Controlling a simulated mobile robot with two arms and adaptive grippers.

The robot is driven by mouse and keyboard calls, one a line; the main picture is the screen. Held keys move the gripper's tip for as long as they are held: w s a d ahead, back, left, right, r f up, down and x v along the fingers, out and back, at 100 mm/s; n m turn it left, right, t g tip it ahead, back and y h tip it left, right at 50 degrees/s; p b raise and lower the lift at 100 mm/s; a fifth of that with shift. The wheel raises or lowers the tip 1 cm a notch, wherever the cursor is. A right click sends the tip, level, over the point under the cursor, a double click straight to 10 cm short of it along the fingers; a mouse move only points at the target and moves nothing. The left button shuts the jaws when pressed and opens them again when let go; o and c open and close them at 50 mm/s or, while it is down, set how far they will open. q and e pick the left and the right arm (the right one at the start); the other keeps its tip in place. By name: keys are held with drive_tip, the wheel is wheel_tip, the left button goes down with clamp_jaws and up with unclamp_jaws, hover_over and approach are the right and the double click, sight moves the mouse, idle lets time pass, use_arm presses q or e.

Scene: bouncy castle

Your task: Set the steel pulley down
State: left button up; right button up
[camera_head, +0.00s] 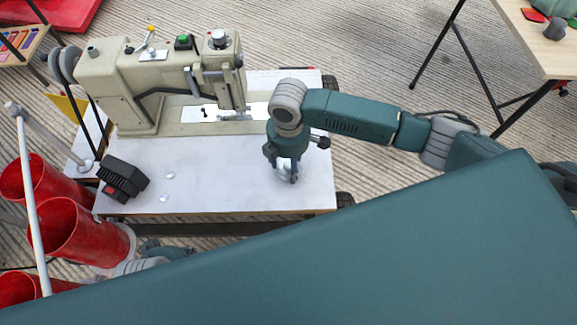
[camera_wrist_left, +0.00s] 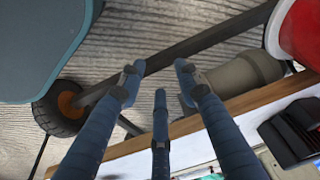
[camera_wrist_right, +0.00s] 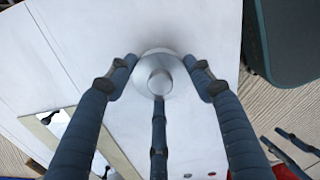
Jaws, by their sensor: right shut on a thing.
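The steel pulley (camera_wrist_right: 160,72) is a shiny, round, silvery piece between the three fingers of my right gripper (camera_wrist_right: 160,84) in the right wrist view. In the head view the right gripper (camera_head: 287,177) points down over the front right of the white-topped table (camera_head: 235,180), shut on the pulley, which is mostly hidden by the fingers. The pulley is at or just above the tabletop; I cannot tell if it touches. My left gripper (camera_wrist_left: 160,82) is open and empty in the left wrist view, its fingers apart near the table's wooden edge.
A cream sewing machine (camera_head: 150,85) stands along the table's back. A black box with a red switch (camera_head: 122,178) and small silvery discs (camera_head: 168,176) lie on the left. Red cups (camera_head: 75,232) stand beside the table. The tabletop's middle is clear.

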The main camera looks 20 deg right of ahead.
drive_tip(key=shift+f, duration=0.6)
use_arm(q)
drive_tip(key=shift+r, duration=0.55)
use_arm(e)
drive_tip(key=o, duration=1.3)
drive_tip(key=shift+f, duration=0.1)
use_arm(q)
drive_tip(key=shift+s+f, duration=0.1)
